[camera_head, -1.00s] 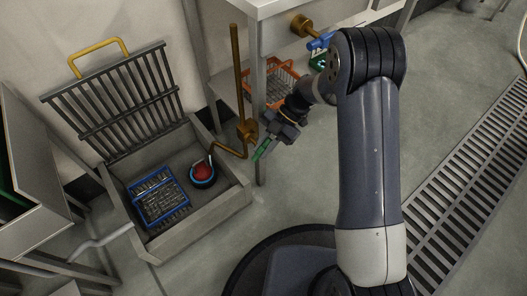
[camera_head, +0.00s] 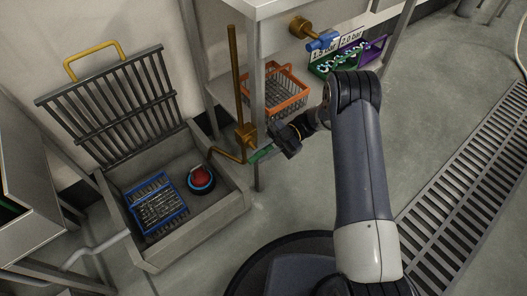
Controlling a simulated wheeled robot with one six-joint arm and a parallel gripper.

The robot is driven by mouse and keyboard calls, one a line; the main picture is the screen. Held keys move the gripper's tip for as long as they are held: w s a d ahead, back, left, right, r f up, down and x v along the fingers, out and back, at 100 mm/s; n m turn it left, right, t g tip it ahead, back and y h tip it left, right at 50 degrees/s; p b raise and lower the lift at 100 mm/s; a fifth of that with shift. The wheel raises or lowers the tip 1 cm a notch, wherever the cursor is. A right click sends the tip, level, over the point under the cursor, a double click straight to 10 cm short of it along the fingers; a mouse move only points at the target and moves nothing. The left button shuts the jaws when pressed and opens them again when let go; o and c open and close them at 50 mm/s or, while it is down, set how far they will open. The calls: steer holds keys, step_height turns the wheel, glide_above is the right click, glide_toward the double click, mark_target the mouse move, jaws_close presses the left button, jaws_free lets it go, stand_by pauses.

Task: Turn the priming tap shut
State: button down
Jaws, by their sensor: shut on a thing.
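A brass tap (camera_head: 246,136) sits on a thin upright brass pipe beside the bench leg. It has a green lever (camera_head: 261,154), which slants down to the left just below the tap body. My dark gripper (camera_head: 272,149) reaches in from the right and is shut on the lever's right end. The fingertips are small and partly merge with the lever. A bent brass pipe runs from the tap to the left, towards the open sump box.
The grey sump box (camera_head: 213,213) holds a blue-rimmed basket (camera_head: 160,203) and a red-topped round part (camera_head: 200,178). An orange basket (camera_head: 284,92) stands behind my gripper. A blue-handled brass valve (camera_head: 322,40) is above.

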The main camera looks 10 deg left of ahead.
stand_by(0.3)
steer(key=c, duration=1.3)
jaws_free()
steer(key=shift+c, duration=0.2)
